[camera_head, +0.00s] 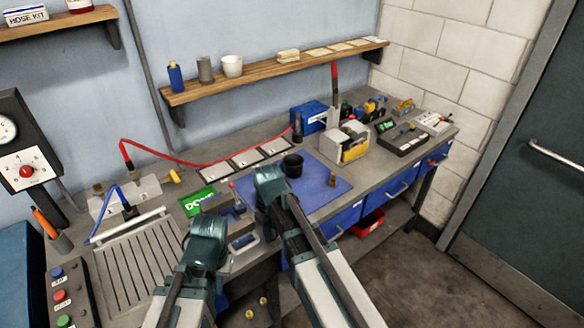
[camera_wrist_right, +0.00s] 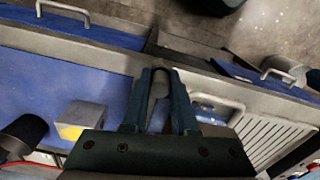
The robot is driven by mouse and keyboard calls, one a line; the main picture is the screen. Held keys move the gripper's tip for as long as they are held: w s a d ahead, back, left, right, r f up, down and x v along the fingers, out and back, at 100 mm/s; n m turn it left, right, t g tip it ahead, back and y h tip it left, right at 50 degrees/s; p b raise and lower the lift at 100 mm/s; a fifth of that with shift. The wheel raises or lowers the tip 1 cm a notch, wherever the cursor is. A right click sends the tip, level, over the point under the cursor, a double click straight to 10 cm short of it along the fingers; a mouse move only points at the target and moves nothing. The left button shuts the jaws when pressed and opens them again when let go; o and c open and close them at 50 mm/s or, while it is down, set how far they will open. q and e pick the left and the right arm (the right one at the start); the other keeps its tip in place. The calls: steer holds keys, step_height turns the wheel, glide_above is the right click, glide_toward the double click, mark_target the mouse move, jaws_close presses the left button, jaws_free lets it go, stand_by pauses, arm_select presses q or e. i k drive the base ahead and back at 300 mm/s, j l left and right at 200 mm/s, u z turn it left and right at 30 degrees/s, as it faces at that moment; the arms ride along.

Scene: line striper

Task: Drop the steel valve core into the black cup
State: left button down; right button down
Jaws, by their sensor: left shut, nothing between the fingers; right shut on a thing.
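The black cup (camera_head: 292,166) stands upright on the blue mat (camera_head: 325,190), just right of my right gripper (camera_head: 270,182) in the head view. A dark cylinder at the lower left of the right wrist view (camera_wrist_right: 22,135) looks like this cup. The right gripper is shut on a thin grey piece between its fingers (camera_wrist_right: 159,88), which appears to be the steel valve core; the fingers hide most of it. The gripper is beside the cup, not over it. My left gripper (camera_head: 208,232) is shut and empty over the left front of the bench; its fingertips are mostly hidden.
A grey block with a yellow face (camera_wrist_right: 85,118) lies between cup and right gripper in the wrist view. A small brass piece (camera_head: 332,181) stands on the mat's right. A slatted tray (camera_head: 140,262) is at left. A beige-and-yellow box (camera_head: 346,142) stands behind the mat.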

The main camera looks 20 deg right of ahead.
mark_target(297, 173)
steer(key=i+l+u, duration=0.1)
steer(key=l+u, duration=0.2)
steer(key=l, duration=0.4)
steer(key=l+u, duration=0.35)
steer(key=l, duration=0.4)
steer(key=i, duration=0.05)
